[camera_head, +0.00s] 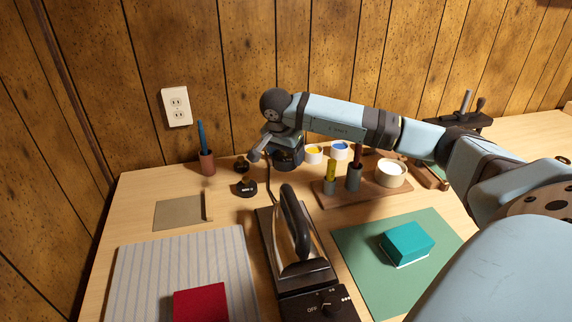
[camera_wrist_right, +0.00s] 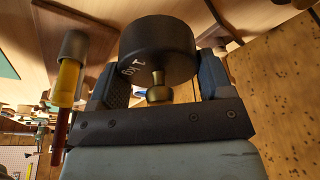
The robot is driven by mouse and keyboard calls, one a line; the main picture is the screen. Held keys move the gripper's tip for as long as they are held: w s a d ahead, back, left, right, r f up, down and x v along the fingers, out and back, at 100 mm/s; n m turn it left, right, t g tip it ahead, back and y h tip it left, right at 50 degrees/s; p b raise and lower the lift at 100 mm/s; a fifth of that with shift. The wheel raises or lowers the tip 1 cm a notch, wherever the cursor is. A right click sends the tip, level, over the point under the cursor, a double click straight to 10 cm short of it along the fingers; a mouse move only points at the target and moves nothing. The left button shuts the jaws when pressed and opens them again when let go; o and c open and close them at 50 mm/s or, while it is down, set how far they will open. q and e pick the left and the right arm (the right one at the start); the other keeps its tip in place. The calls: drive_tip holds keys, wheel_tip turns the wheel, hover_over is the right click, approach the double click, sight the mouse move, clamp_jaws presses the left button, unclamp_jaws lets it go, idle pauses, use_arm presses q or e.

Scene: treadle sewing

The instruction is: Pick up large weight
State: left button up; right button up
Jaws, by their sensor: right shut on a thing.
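The large weight is a thick black disc (camera_wrist_right: 157,50) with a white "1 kg" mark and a brass knob, seen in the right wrist view. My right gripper (camera_wrist_right: 160,92) is shut on it, with the knob between the two dark fingers. In the head view my right gripper (camera_head: 286,156) points down behind the iron, left of the tool block; what it holds is hard to make out there against the dark hand. My left gripper is not in view.
Two smaller black weights (camera_head: 247,187) stand left of my right gripper. The iron (camera_head: 295,240) is in front of it. A wooden block (camera_head: 340,192) with upright tools and paint-like cups is to its right. Free tabletop lies around the grey square (camera_head: 179,213).

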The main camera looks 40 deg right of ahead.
wheel_tip(320, 180, up, 4)
drive_tip(key=shift+r+p, duration=0.15)
drive_tip(key=shift+p, duration=0.15)
use_arm(q)
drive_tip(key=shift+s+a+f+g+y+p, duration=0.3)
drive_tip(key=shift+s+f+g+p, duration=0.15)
drive_tip(key=shift+p, duration=0.3)
use_arm(e)
wheel_tip(320, 180, up, 9)
